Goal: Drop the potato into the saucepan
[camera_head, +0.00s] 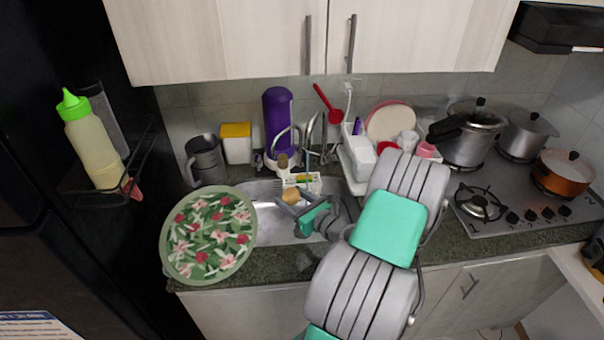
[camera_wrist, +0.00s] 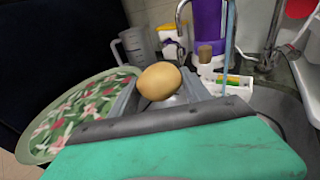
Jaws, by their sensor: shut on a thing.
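The potato (camera_wrist: 159,81) is tan and rounded, held between the two fingers of my gripper (camera_wrist: 165,92) in the wrist view. In the head view the potato (camera_head: 291,196) shows small at the tip of my gripper (camera_head: 287,200), above the sink. My gripper is shut on it. On the stove at the right stand several pots: a large silver pressure cooker (camera_head: 468,137), a grey lidded pot (camera_head: 527,136) and a copper-coloured lidded pan (camera_head: 565,172). I cannot tell which one is the saucepan.
The sink (camera_head: 270,230) lies below my gripper, with a tall faucet behind it. A floral round tray (camera_head: 208,236) stands at the left. A dish rack (camera_head: 357,172) with plates and cups is between sink and stove. Cabinets (camera_head: 220,45) hang above. The front-left burner (camera_head: 480,203) is bare.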

